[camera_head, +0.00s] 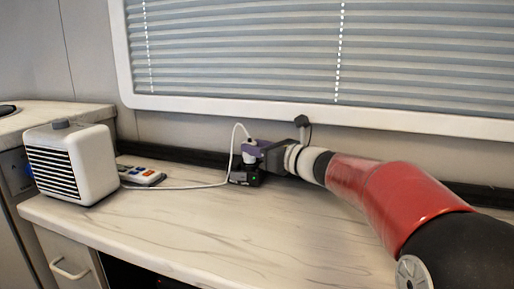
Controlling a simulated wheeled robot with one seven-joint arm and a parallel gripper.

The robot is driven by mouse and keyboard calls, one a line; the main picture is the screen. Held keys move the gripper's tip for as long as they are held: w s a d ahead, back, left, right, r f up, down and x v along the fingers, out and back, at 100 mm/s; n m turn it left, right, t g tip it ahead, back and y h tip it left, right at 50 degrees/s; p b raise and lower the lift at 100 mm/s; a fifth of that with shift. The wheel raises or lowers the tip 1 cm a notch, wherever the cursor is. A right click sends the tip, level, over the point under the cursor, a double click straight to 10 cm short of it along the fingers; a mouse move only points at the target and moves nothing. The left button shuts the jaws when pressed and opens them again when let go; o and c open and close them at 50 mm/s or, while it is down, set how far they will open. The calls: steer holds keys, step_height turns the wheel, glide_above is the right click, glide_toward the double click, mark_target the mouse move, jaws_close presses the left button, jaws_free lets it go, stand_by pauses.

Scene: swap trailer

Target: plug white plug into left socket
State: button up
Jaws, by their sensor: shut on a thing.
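A white plug (250,146) with a white cable (200,186) is at my gripper (256,150), near the back of the counter. A black socket block (244,176) with a small green light sits on the counter just below the gripper. The left and right sockets cannot be told apart at this size. I cannot tell whether the plug touches the block.
A white box-shaped appliance (74,162) stands at the left of the counter (270,235). A remote-like pad (140,175) with coloured buttons lies beside it. The window frame (300,112) and wall are close behind. The counter's front middle is clear.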

steer(key=shift+f+b, duration=0.75)
steer(key=shift+f, duration=0.15)
steer(key=o, duration=1.1)
steer(key=shift+c, duration=0.2)
